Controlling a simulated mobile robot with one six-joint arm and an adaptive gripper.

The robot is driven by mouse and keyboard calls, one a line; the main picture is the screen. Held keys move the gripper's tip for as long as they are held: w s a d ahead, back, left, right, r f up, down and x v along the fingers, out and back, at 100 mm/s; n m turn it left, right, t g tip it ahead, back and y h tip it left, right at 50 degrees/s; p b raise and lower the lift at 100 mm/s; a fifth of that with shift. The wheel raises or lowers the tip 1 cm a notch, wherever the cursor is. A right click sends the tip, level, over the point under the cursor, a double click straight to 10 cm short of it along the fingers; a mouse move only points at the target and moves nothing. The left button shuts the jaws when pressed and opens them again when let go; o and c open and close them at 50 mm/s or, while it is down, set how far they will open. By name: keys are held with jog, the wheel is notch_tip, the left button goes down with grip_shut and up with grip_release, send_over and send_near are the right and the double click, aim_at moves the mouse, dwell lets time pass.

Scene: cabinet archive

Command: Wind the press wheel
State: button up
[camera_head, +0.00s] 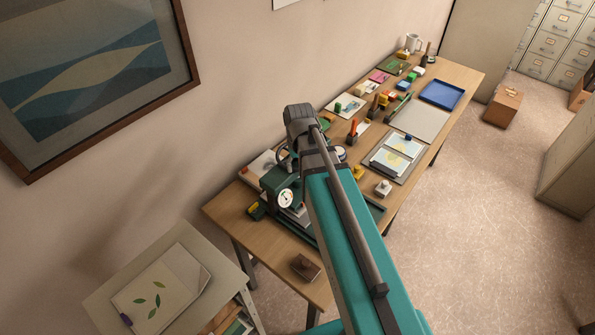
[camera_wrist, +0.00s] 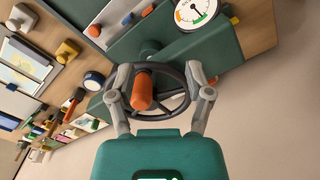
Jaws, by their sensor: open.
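The press is a green machine (camera_head: 272,184) on the near end of the long wooden table, with a round dial gauge on it; the gauge (camera_wrist: 196,10) also shows at the top of the wrist view. The press wheel (camera_wrist: 178,112) is a dark spoked ring with an orange handle knob (camera_wrist: 142,92) standing up toward the camera. My gripper (camera_wrist: 158,73) is open, its two grey fingers on either side of the wheel with the orange knob between them. Whether the fingers touch the rim I cannot tell. In the head view my arm hides most of the wheel.
The table beyond the press holds a grey mat (camera_head: 418,119), a blue tray (camera_head: 441,95), a white mug (camera_head: 413,43) and several small items. A brown block (camera_head: 305,267) lies near the front edge. A side stand with a leaf-print folder (camera_head: 160,297) is at lower left.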

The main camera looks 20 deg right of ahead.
jog(key=w+r+p, duration=0.1)
jog(key=r+p, duration=0.1)
jog(key=w+d+r+p, duration=0.1)
jog(key=w+r+p, duration=0.1)
jog(key=r, duration=0.1)
jog(key=w+d+r+p, duration=0.1)
jog(key=r+p, duration=0.2)
jog(key=shift+w+d, duration=0.15)
jog(key=shift+d, duration=0.1)
jog(key=shift+f, duration=0.1)
notch_tip(320, 180, down, 9)
jog(key=b, duration=0.9)
jog(key=shift+f+b, duration=0.35)
jog(key=shift+b, duration=0.15)
dwell(0.4)
grip_shut()
